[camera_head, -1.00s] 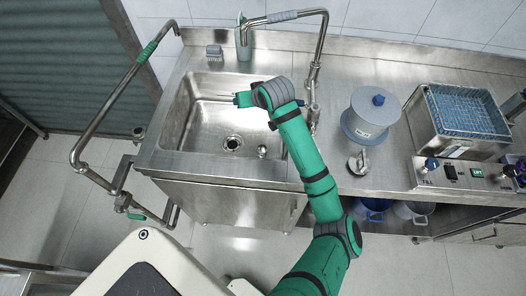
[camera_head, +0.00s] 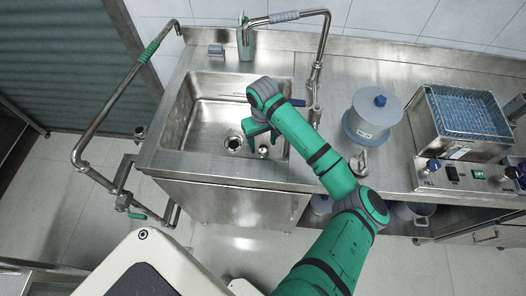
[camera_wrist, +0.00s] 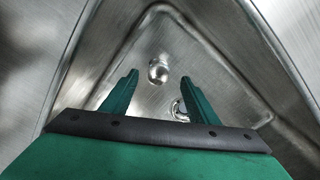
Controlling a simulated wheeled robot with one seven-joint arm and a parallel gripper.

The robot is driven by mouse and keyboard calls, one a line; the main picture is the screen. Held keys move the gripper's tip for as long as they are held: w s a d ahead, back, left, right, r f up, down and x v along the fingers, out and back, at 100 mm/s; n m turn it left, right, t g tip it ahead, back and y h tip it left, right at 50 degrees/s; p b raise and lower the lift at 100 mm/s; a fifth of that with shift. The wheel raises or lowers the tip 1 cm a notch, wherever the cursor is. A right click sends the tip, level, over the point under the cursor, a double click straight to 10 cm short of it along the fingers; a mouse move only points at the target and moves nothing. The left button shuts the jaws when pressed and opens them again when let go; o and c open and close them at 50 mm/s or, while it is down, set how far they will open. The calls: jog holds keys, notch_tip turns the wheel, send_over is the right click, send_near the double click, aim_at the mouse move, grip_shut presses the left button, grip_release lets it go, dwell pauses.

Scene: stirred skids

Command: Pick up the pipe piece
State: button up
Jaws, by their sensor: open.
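The pipe piece (camera_head: 263,151) is a small shiny metal piece on the floor of the steel sink (camera_head: 212,105), right of the drain (camera_head: 233,143), near the front wall. In the wrist view a rounded, shiny metal piece, apparently the pipe piece (camera_wrist: 158,70), shows between and slightly beyond the fingertips. My gripper (camera_head: 262,138) points down into the sink, close to the piece; it also shows in the wrist view (camera_wrist: 158,80). Its green fingers are apart with nothing between them. A curved metal rim beside the right finger is partly hidden; I cannot tell what it is.
Sink walls surround my gripper, with the front wall close. A tall faucet (camera_head: 318,60) stands at the sink's right edge. A grey lidded container (camera_head: 371,120) and a steel bath with a blue basket (camera_head: 465,110) stand on the counter to the right. The sink's left side is clear.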

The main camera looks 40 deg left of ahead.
aim_at(263, 148)
jog(key=shift+w+a+f, duration=0.1)
jog(key=shift+w+f, duration=0.05)
jog(key=shift+f, duration=1.1)
jog(key=shift+w+f, duration=0.1)
jog(key=shift+f, duration=1.15)
jog(key=c, duration=1.2)
